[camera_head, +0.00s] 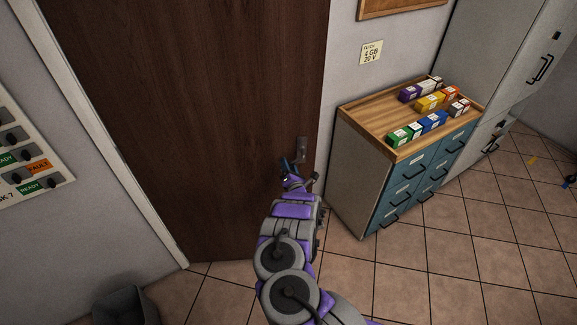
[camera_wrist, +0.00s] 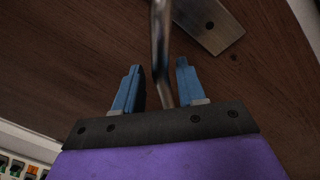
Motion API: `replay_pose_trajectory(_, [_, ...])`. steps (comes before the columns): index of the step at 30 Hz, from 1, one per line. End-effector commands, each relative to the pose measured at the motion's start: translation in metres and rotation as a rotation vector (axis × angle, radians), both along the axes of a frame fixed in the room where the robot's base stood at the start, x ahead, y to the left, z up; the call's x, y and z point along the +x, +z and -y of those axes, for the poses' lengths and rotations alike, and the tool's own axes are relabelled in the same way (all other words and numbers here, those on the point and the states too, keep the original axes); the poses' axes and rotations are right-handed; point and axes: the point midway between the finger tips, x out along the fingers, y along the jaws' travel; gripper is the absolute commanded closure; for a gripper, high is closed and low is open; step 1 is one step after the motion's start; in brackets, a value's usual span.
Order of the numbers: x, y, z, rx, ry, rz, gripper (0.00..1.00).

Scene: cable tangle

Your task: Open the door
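The brown wooden door (camera_head: 215,110) stands closed in its frame in the head view. Its metal handle plate (camera_head: 302,150) is near the right edge, and the plate also shows at the top of the wrist view (camera_wrist: 208,22). My gripper (camera_head: 291,164) is at the handle. In the wrist view my blue fingers (camera_wrist: 159,85) are open and spread apart. The metal lever (camera_wrist: 160,45) runs down between them, with a visible gap to each finger. In the head view the lever is mostly hidden by my gripper.
A cabinet (camera_head: 352,180) with blue drawers and several coloured boxes on top stands right of the door. Tall grey lockers (camera_head: 490,50) are behind it. A control panel (camera_head: 22,150) is on the left wall, and a dark bin (camera_head: 125,305) is at lower left.

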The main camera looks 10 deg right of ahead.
Motion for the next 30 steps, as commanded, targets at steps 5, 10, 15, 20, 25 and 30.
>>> replay_pose_trajectory(5, [0.0,0.0,0.001,0.0,-0.002,0.001,0.6])
replay_pose_trajectory(10, [-0.012,0.0,0.003,0.001,-0.004,-0.003,0.6])
replay_pose_trajectory(15, [-0.041,0.0,0.002,0.001,-0.004,-0.003,0.6])
replay_pose_trajectory(20, [-0.075,-0.002,0.002,0.0,-0.003,-0.004,0.6])
replay_pose_trajectory(25, [-0.113,-0.003,0.003,0.001,-0.003,-0.007,0.6])
replay_pose_trajectory(30, [-0.146,-0.005,0.004,-0.001,-0.002,-0.006,0.6])
